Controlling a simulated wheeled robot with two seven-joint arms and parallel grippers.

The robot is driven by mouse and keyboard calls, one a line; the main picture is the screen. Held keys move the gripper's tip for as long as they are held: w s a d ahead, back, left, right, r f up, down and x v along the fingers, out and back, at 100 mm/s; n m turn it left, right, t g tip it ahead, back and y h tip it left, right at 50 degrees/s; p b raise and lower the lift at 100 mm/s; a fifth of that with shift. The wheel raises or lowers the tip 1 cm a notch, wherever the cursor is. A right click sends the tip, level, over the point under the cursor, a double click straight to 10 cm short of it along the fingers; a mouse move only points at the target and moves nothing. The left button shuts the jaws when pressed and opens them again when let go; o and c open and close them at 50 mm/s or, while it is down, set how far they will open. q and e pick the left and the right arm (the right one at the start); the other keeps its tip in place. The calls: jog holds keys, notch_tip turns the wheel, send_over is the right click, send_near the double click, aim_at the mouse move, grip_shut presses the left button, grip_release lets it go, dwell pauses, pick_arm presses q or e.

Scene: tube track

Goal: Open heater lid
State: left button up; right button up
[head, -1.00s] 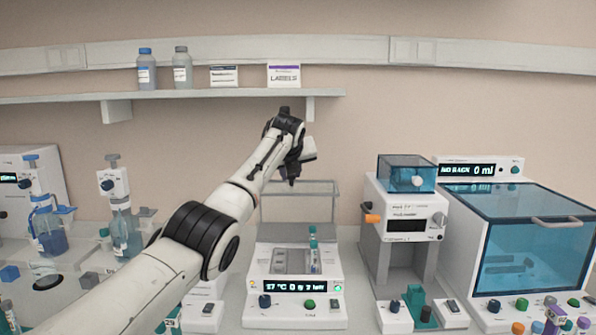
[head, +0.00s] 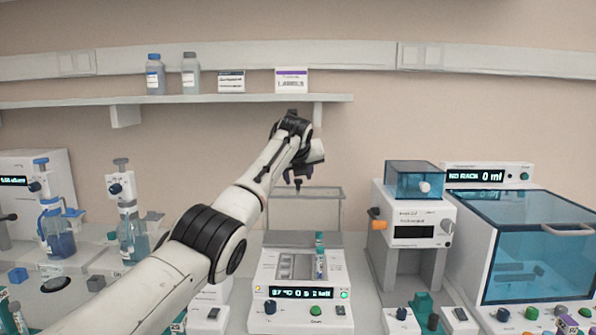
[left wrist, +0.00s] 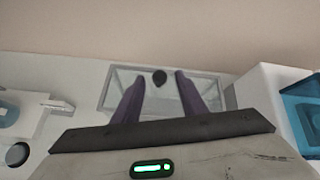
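The heater (head: 300,297) stands on the bench with a lit display, knobs and a metal block. Its clear, framed lid (head: 322,212) stands raised at the back of the heater, so the block is uncovered. A tube with a teal cap (head: 320,258) stands in the block. My left gripper (head: 298,184) is at the lid's upper edge. In the left wrist view its two purple fingers (left wrist: 158,95) are spread apart, with the lid (left wrist: 205,88) and its dark round knob (left wrist: 159,77) beyond them. Nothing is seen held, and contact cannot be told. My right gripper is not in view.
A white device with a blue cover (head: 414,180) and a large blue-windowed cabinet (head: 535,262) stand on the right. Bottle dispensers (head: 128,225) stand on the left. A wall shelf (head: 180,98) runs above, behind my arm.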

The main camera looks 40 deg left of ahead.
pick_arm(q)
jog(key=shift+s+d+r+b, duration=0.1)
jog(key=shift+s+d+b, duration=0.1)
jog(key=shift+b, duration=0.1)
jog(key=b+v, duration=0.3)
jog(key=v, duration=0.6)
jog(key=shift+r, duration=0.3)
jog(key=shift+s+d+f, duration=0.1)
jog(key=shift+s, duration=0.05)
